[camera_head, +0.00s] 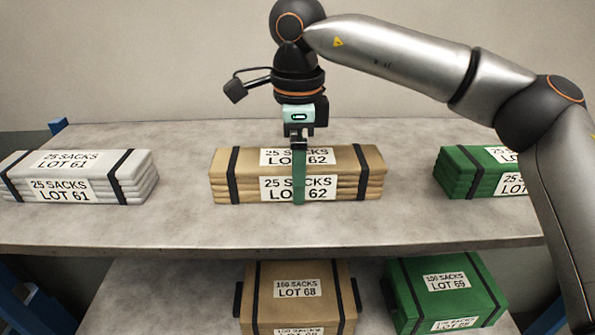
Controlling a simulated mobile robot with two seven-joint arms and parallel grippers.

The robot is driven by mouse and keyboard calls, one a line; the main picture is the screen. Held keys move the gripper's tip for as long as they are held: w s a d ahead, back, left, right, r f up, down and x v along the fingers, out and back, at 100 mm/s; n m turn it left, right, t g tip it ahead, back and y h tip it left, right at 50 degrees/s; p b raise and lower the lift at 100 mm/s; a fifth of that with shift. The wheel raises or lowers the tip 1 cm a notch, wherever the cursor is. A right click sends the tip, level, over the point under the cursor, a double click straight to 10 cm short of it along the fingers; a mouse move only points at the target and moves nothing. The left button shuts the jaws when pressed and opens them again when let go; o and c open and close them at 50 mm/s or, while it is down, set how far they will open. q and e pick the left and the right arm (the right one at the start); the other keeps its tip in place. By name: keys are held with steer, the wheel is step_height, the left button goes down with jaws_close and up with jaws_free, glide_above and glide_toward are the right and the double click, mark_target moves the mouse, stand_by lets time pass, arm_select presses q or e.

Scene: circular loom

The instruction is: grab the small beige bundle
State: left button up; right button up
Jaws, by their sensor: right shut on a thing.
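The small beige bundle (345,178) lies in the middle of the upper shelf, tied with two dark straps and labelled 25 SACKS LOT 62. My right gripper (299,178) points down at the middle of this bundle and is shut on it. One green finger shows in front of the bundle's near face, over the label; the other finger is hidden. The bundle looks level and at shelf height; I cannot tell any gap beneath it. My left gripper is not in view.
On the upper shelf (180,222), a white bundle (140,178) labelled LOT 61 lies left and a green bundle (455,172) lies right, partly behind my right arm. Below stand a larger beige bundle (298,308), LOT 68, and a larger green one (440,265), LOT 69.

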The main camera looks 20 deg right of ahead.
jaws_close()
steer(key=shift+r, duration=0.1)
steer(key=shift+r, duration=0.1)
